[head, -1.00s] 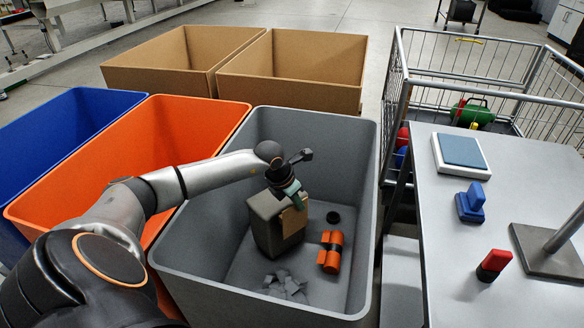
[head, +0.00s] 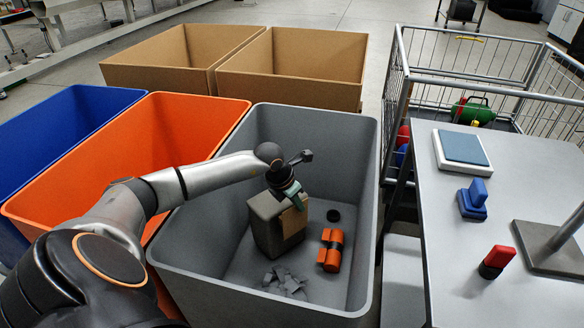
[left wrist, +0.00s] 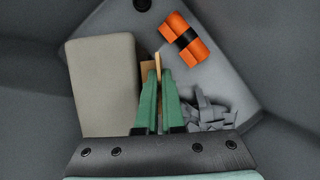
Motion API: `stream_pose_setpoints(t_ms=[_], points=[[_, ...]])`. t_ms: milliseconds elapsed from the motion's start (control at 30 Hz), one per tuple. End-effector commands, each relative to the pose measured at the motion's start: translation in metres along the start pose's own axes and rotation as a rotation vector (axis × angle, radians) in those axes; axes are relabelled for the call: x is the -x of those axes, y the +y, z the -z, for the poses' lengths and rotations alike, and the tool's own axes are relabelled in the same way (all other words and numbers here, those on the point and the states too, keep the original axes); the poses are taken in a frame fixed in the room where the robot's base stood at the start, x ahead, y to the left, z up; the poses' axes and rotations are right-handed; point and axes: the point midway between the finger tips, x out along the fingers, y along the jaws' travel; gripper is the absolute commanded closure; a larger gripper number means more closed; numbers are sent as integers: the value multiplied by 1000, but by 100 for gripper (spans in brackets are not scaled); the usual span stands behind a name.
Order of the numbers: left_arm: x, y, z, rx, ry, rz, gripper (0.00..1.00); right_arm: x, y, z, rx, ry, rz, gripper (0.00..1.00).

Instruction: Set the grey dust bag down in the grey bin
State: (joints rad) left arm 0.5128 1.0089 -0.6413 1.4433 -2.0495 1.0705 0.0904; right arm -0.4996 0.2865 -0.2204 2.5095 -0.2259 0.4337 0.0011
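The grey dust bag (head: 268,224) is a boxy grey-beige block with a tan card plate (head: 296,218) on one side. It is upright inside the grey bin (head: 172,258), at or very near the floor; I cannot tell if it touches. My left gripper (head: 294,193) is above the bag's top edge, inside the bin. In the left wrist view, its green fingers (left wrist: 159,88) are nearly together with the tan plate between their tips, and the bag (left wrist: 103,82) lies to their left. My right gripper is in neither view.
In the bin are an orange bundle with a black band (head: 331,250), grey scraps (head: 284,282) and a small black disc (head: 333,215). An orange bin (head: 40,190) and a blue bin (head: 60,115) stand left. A table (head: 455,250) and wire cart (head: 480,80) stand right.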

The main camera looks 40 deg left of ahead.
Motion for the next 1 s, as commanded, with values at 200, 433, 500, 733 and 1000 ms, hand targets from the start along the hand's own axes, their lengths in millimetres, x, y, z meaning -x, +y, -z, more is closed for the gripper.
stream_pose_setpoints(t_ms=[200,433,500,733,1000], points=[[0,1,-1,-1,-4,-1,100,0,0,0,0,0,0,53],[0,1,-1,-1,-4,-1,100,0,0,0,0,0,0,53],[0,1,-1,-1,-4,-1,92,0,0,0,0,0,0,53],[0,1,0,0,-2,-1,66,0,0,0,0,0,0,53],[-2,0,2,1,4,1,60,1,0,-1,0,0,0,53]])
